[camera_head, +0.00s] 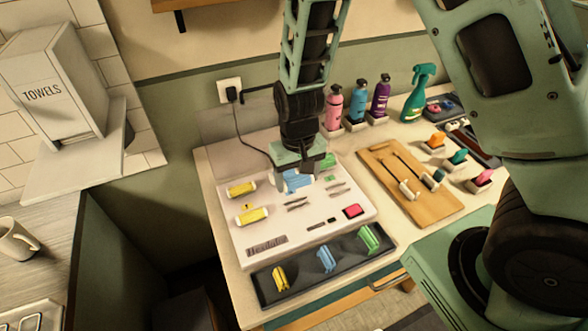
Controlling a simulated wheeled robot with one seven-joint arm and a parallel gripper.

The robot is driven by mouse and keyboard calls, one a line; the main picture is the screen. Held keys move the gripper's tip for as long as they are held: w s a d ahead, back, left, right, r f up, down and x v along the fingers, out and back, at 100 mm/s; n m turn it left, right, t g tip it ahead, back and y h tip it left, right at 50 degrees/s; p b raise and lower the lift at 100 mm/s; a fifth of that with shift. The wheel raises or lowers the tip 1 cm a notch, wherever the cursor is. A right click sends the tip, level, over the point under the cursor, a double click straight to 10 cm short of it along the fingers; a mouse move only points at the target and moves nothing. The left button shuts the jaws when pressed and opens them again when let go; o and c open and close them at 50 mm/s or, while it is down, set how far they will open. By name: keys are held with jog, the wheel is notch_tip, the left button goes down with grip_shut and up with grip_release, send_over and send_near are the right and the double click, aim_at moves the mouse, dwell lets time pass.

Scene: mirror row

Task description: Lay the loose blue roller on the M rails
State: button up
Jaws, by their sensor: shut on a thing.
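My gripper (298,172) points down over the middle of the white board (286,238) and is shut on a light blue roller (291,182). The gripper hides part of the roller, and I cannot tell whether it touches the board. Dark rail pairs (297,204) lie on the board to the right of and below the roller. Their size letters are too small to read, so I cannot tell which are the M rails. Another blue roller (326,260) stands in the middle of the black tray (300,288) at the front.
Yellow rollers (251,215) lie at the board's left, a green one (329,161) at its upper right, a red button (353,211) at its right. Bottles (357,103) stand behind. A wooden board (437,205) with tools lies right. My arm covers the right side.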

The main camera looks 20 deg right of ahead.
jog(key=shift+f+b, duration=2.45)
jog(key=shift+f, duration=0.6)
jog(key=shift+s+f, duration=0.1)
jog(key=shift+f, duration=0.1)
jog(key=o, duration=1.2)
jog(key=shift+r+p, duration=3.25)
jog(key=shift+r, duration=0.35)
jog(key=shift+f, duration=0.1)
